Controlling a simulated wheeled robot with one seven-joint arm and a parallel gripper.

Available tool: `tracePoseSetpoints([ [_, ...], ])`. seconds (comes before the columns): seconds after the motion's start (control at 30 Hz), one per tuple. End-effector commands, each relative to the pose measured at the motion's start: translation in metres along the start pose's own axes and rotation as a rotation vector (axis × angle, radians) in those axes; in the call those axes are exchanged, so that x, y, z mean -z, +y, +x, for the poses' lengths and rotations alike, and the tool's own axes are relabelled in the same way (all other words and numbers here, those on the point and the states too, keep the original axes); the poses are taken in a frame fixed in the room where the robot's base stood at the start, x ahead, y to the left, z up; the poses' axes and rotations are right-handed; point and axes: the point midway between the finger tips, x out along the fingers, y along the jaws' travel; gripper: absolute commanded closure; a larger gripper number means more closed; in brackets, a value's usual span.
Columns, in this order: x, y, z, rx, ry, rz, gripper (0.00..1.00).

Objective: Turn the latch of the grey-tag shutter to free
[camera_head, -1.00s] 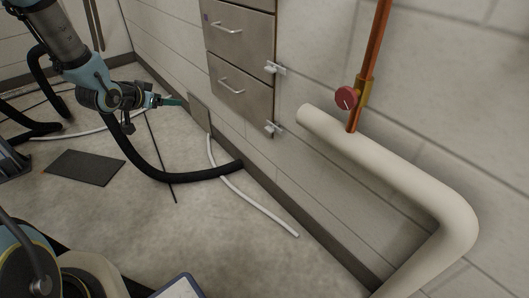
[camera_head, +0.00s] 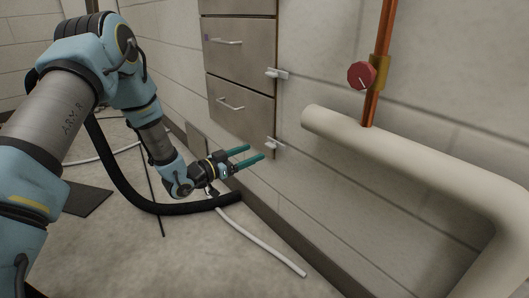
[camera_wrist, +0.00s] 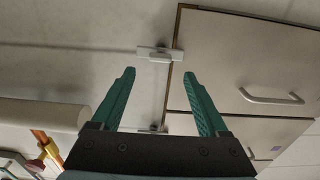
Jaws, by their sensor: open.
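Two steel panels with bar handles, an upper one (camera_head: 250,60) and a lower one (camera_head: 255,113), are set in the wall. The upper one bears a small purple tag (camera_head: 206,38); I cannot make out a grey tag. An upper latch (camera_head: 278,73) and a lower latch (camera_head: 274,144) sit at their right edges. My gripper (camera_head: 257,153) is open and empty, left of and just below the lower latch. In the wrist view, which looks upside down, the lower latch (camera_wrist: 158,55) lies beyond the open fingertips (camera_wrist: 158,73), apparently apart from them.
A thick cream pipe (camera_head: 420,160) and a copper tube with a red knob (camera_head: 360,76) are on the wall at right. A black hose (camera_head: 140,185) and a white cable (camera_head: 260,245) lie on the floor below my arm. A dark mat (camera_head: 88,198) lies at left.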

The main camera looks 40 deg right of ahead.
Motion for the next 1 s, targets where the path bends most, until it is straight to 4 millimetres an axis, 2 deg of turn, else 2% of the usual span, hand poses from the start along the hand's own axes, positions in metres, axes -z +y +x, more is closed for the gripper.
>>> tracePoseSetpoints([
  [0.1,-0.003,0.001,0.024,-0.002,0.001,0.001,0.22],
  [0.3,-0.002,0.0,0.051,0.0,0.0,0.001,0.22],
  [0.5,0.0,0.0,0.062,0.0,-0.001,0.0,0.22],
  [0.73,0.0,0.0,0.062,0.001,-0.001,-0.001,0.22],
  [0.77,0.0,0.0,0.062,0.001,-0.001,-0.001,0.24],
  [1.0,0.0,0.0,0.062,0.001,-0.001,-0.001,0.51],
])
